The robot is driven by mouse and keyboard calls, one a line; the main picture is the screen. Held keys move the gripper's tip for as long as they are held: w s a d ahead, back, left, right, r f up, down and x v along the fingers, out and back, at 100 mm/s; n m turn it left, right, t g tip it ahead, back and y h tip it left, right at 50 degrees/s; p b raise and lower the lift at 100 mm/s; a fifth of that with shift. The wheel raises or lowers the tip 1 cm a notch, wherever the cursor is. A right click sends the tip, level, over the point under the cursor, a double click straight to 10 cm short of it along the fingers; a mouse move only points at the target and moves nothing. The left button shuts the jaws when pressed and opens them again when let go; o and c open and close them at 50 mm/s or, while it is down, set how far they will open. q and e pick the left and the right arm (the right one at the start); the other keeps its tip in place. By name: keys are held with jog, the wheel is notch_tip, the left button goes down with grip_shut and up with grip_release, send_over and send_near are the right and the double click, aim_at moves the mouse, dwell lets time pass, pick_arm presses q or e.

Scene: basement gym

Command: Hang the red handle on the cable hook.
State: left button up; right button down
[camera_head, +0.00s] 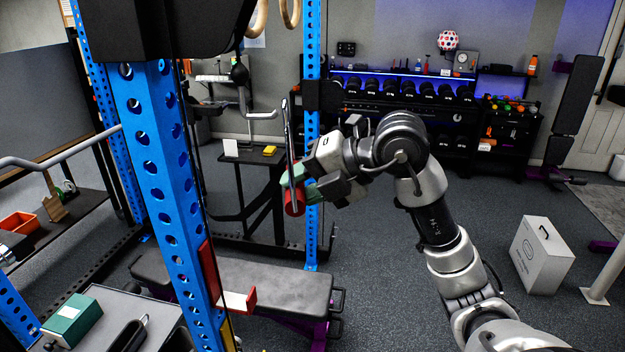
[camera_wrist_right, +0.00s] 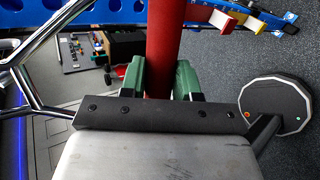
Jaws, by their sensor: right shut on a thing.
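The red handle has a red grip (camera_head: 294,203) and a tall chrome frame (camera_head: 290,140). My right gripper (camera_head: 296,178) is shut on the red grip, with the chrome frame standing roughly upright above it. In the right wrist view the red grip (camera_wrist_right: 165,45) sits between the green fingers (camera_wrist_right: 160,80), and chrome bars (camera_wrist_right: 35,55) run off to the left. The cable hook (camera_head: 243,103) appears as a bent silver piece under a black ball (camera_head: 239,73), left of the frame's top. The frame and hook look apart; their depth gap is unclear. My left gripper is not in view.
A blue perforated rack post (camera_head: 160,165) stands at the left, and another post (camera_head: 313,225) is behind the handle. A dark bench (camera_head: 270,285) lies below. Wooden rings (camera_head: 290,12) hang above. Open floor (camera_head: 390,270) lies to the right, with a white box (camera_head: 541,255).

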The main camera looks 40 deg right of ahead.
jog(key=shift+w+a+f, duration=0.35)
jog(key=shift+w+a, duration=0.4)
jog(key=shift+w, duration=0.1)
jog(key=shift+w+a+f, duration=0.3)
jog(key=shift+w+a, duration=0.4)
jog(key=shift+w, duration=0.15)
jog(key=c, duration=0.7)
grip_release()
jog(key=shift+c, duration=0.2)
